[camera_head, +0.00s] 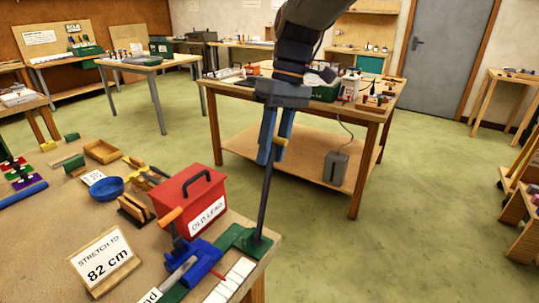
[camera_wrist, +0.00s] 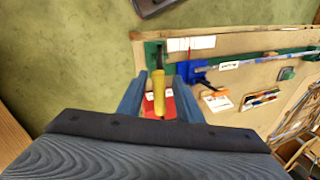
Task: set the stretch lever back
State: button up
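The stretch lever is a dark bar (camera_head: 265,200) with a yellow grip (camera_head: 281,142), rising from a green base (camera_head: 245,240) at the bench's right corner. It stands nearly upright, leaning slightly right in the head view. My gripper (camera_head: 272,157) points down at the lever's top, its two blue fingers apart. In the wrist view, the yellow grip (camera_wrist: 159,93) lies between the fingers of my gripper (camera_wrist: 160,84), with a gap on each side. A blue clamp (camera_head: 192,262) with an orange handle sits beside the base.
A red "OLD LEAD" box (camera_head: 188,196) stands close to the lever. A card reading "STRETCH TO 82 cm" (camera_head: 103,260) stands front left. A blue bowl (camera_head: 107,188) and wooden pieces lie further left. Another table (camera_head: 375,118) stands behind my gripper. Open floor lies right of the bench.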

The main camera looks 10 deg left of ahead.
jog(key=shift+x, duration=1.2)
grip_shut()
jog(key=shift+r, duration=0.1)
